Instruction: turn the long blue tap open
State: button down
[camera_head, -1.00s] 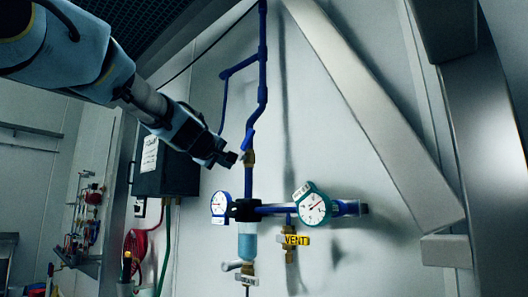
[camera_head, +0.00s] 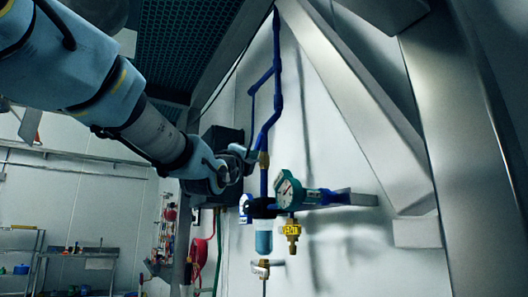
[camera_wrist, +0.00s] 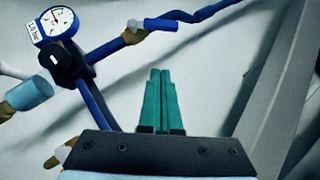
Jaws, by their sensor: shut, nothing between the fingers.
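The long blue tap's lever (camera_wrist: 160,25) shows at the top of the wrist view, on a brass valve body (camera_wrist: 134,36) in the blue pipe. In the head view the brass body (camera_head: 263,160) sits on the upright pipe above the gauges, with the lever slanting close to my gripper. My gripper (camera_wrist: 161,73) is shut and empty, its teal fingers together. In the wrist view the fingertips are below the lever with a visible gap; depth is hard to judge. In the head view my gripper (camera_head: 240,163) is just left of the valve, its fingers partly hidden.
A round gauge (camera_wrist: 57,24) and a blue bowl (camera_wrist: 30,94) lie left in the wrist view. A metal brace (camera_head: 360,100) slants on the right.

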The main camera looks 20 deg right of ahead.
aim_at(259, 146)
jog(key=p+x, duration=0.2)
jog(key=x, duration=0.2)
jog(key=a+p+x, duration=0.1)
jog(key=p+x, duration=0.2)
jog(key=x, duration=0.1)
jog(key=w+r+p+x, duration=0.1)
jog(key=p+x, duration=0.1)
jog(key=x, duration=0.1)
jog(key=shift+w+a+r+p, duration=0.1)
jog(key=shift+w+r+p, duration=0.2)
jog(key=shift+p, duration=0.1)
jog(key=shift+w+r, duration=0.1)
jog(key=shift+w, duration=0.15)
jog(key=shift+w+r+p, duration=0.1)
jog(key=shift+w+p, duration=0.15)
jog(key=shift+p, duration=0.05)
